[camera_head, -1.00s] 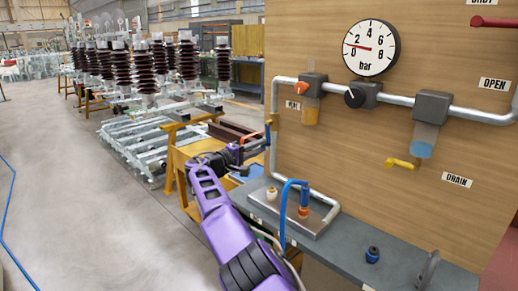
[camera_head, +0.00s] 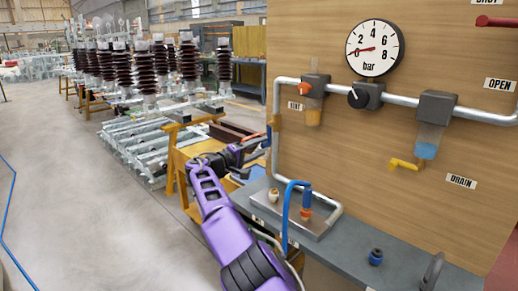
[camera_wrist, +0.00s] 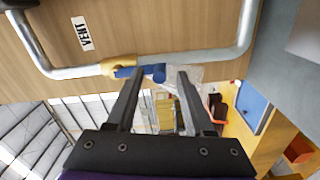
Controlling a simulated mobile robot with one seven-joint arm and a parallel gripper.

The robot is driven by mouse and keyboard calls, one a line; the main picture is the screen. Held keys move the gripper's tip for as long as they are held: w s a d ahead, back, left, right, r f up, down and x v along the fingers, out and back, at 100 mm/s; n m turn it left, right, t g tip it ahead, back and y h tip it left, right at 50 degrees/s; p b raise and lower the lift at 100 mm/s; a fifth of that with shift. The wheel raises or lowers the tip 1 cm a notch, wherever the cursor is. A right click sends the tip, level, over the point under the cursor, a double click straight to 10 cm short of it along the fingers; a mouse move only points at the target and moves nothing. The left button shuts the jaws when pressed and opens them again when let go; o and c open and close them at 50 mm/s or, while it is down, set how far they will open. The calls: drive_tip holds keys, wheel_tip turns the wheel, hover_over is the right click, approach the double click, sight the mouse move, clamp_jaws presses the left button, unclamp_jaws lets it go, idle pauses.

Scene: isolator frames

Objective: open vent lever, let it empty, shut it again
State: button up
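The vent lever has a blue handle (camera_wrist: 154,72) and a yellow valve body (camera_wrist: 113,66) on the grey pipe in the wrist view. The handle lies roughly along the pipe. It also shows small beside the vertical pipe in the head view (camera_head: 269,136). My gripper (camera_wrist: 160,76) is open, with its two dark fingers apart and the handle's end just past and between their tips. I cannot tell whether a finger touches it. The pressure gauge (camera_head: 374,48) has its needle close to 0.
The wooden panel (camera_head: 440,65) carries a VENT label (camera_wrist: 82,33), a black knob (camera_head: 357,96), a yellow drain lever (camera_head: 403,164) and a red lever (camera_head: 495,21). The grey bench (camera_head: 345,247) below holds a metal tray (camera_head: 318,226) and a blue fitting (camera_head: 375,257).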

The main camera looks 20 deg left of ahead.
drive_tip(key=shift+s+a, duration=0.1)
drive_tip(key=v, duration=1.7)
drive_tip(key=shift+r, duration=0.1)
